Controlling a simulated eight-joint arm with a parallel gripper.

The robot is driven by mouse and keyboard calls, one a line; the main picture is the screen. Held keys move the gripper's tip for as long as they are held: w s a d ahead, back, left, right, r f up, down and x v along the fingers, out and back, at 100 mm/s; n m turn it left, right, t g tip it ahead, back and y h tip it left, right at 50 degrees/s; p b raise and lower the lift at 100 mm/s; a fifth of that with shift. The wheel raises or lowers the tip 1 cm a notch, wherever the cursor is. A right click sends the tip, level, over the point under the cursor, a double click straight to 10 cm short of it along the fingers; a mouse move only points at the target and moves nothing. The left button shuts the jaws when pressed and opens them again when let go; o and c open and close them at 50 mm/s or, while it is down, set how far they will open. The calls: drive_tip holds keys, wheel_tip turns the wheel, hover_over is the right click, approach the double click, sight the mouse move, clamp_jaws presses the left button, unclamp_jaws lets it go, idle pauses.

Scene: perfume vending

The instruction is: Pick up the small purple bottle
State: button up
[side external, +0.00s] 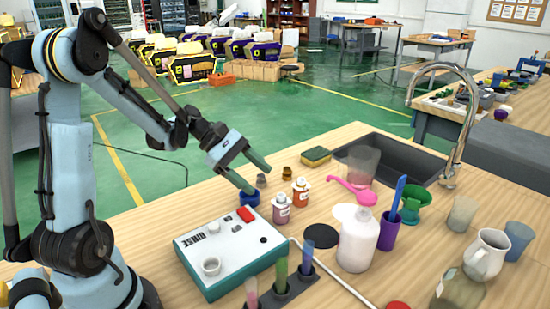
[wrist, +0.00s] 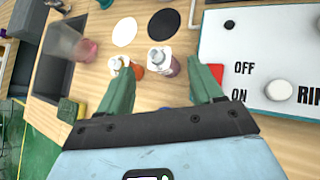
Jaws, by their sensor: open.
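The small purple bottle (side external: 281,209), with a white label, stands upright on the wooden counter beside the rinse machine. In the wrist view the purple bottle (wrist: 174,67) shows behind a pale cap, near the right fingertip. My gripper (side external: 250,173) is open and empty, with its green fingers above the counter to the left of the bottle. In the wrist view my gripper (wrist: 160,76) has its fingers spread, with the purple bottle beyond and between the tips. A small orange bottle (side external: 301,193) stands close behind the purple one; it also shows in the wrist view (wrist: 138,69).
A blue object (side external: 249,199) sits below my fingers. The rinse machine (side external: 232,252) stands in front, with a rack of coloured tubes (side external: 281,272) beside it. A large white bottle (side external: 357,245) and black disc (side external: 320,236) are to the right. A sponge (side external: 316,156) lies behind.

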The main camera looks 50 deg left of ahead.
sight(281, 195)
drive_tip(key=s+a+f+n+t+h, duration=0.1)
drive_tip(key=a+f+n+h, duration=0.1)
drive_tip(key=a+n, duration=0.25)
drive_tip(key=shift+m+h, duration=0.25)
drive_tip(key=shift+h, duration=0.05)
drive_tip(key=x, duration=0.6)
drive_tip(key=shift+w+d+r, duration=0.15)
drive_tip(key=shift+w+d, duration=0.05)
drive_tip(key=shift+x, duration=2.7)
drive_tip(key=shift+r, duration=0.2)
drive_tip(key=c, duration=1)
